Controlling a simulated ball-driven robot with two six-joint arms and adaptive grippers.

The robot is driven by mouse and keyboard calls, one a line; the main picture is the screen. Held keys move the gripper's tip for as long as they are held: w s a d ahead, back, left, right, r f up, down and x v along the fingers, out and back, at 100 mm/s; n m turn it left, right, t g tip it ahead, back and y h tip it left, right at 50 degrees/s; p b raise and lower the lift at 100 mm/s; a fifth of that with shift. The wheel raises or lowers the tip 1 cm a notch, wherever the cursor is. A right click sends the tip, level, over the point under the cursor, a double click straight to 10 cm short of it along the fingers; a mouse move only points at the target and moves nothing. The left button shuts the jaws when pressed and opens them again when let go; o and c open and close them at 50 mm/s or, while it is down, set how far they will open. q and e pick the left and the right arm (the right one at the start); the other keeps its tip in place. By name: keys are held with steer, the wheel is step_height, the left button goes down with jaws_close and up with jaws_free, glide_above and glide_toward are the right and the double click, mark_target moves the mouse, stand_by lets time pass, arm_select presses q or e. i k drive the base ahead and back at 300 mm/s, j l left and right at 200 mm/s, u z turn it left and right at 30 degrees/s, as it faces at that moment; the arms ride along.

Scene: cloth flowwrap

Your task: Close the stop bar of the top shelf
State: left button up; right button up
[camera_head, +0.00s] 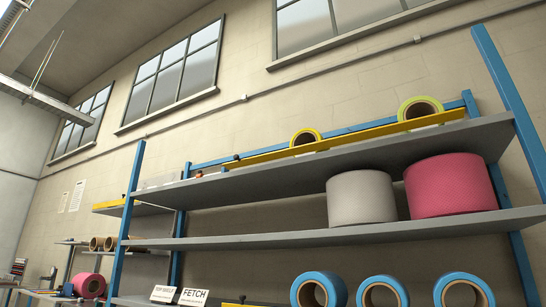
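The top shelf (290,180) is a grey board between blue posts, seen from below. A long yellow bar (350,137), which looks like its stop bar, runs along above the shelf. It has a dark knob (236,157) near its left end. A yellow-edged roll (305,137) and a yellow-green-edged roll (421,107) show behind the bar, their lower parts hidden. I cannot tell from this angle whether the bar is latched at either end. Neither gripper is in view.
The middle shelf (270,239) carries a white roll (361,197) and a pink roll (450,186). Several blue rolls (320,290) stand below. A FETCH sign (193,297) and another sign (164,294) stand at lower left. A blue post (508,90) rises at right.

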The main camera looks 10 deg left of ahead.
mark_target(456, 114)
steer(key=i+j+z, duration=0.15)
steer(key=z, duration=0.25)
steer(key=i+j+z, duration=0.2)
steer(key=z, duration=0.25)
